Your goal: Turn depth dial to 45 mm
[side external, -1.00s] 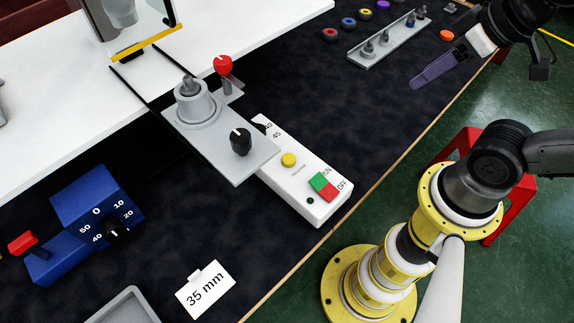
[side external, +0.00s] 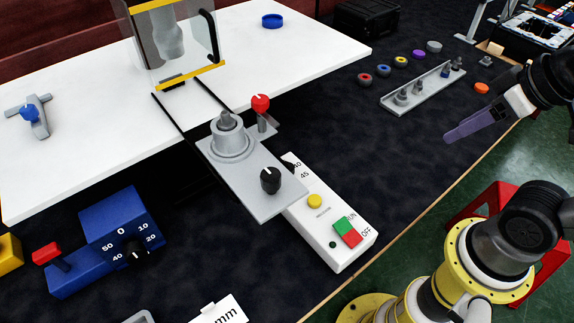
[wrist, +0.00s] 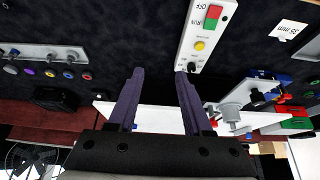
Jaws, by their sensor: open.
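A black dial (side external: 135,254) with a white mark sits on the blue box (side external: 110,218), ringed by 0, 10, 20, 40 and 50; its exact reading is too small to tell. A white control box (side external: 325,225) carries 40 and 45 at its far end, partly covered by a grey plate (side external: 238,188). A black knob (side external: 270,180) with a white mark stands on that plate. My gripper (wrist: 159,72) is open and empty, with purple fingers. In the side view my gripper (side external: 450,138) is raised at the right, well apart from both boxes.
A red knob (side external: 261,103) stands by a grey round fitting (side external: 229,140). A white card (side external: 220,312) is cut off at the bottom. A grey tray (side external: 422,88) of fittings lies behind. The dark mat between tray and control box is clear.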

